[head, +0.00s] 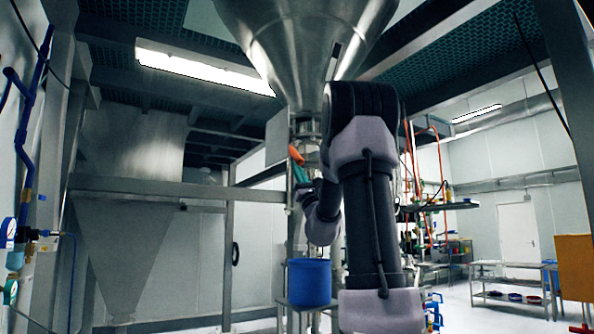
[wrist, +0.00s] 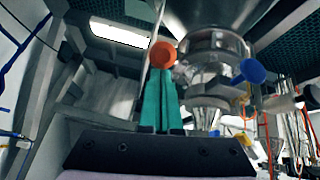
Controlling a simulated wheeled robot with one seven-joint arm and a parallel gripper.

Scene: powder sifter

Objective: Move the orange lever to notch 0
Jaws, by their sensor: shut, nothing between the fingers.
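The orange lever (head: 296,154) shows in the head view below the steel hopper's outlet. In the wrist view its round orange end (wrist: 162,54) sits right at the tips of my teal fingers, a little left of the outlet. My gripper (wrist: 161,75) is shut, with its fingers side by side and nothing between them. The fingertips overlap the lower edge of the orange end; I cannot tell whether they touch it. In the head view my gripper (head: 299,168) is just below the lever, partly hidden by my arm. No notch numbers are readable.
A blue-knobbed handle (wrist: 252,70) and steel clamp parts stand right of the lever. The large steel hopper (head: 300,40) hangs above. A blue bucket (head: 309,283) stands below. A horizontal steel beam (head: 180,190) runs to the left.

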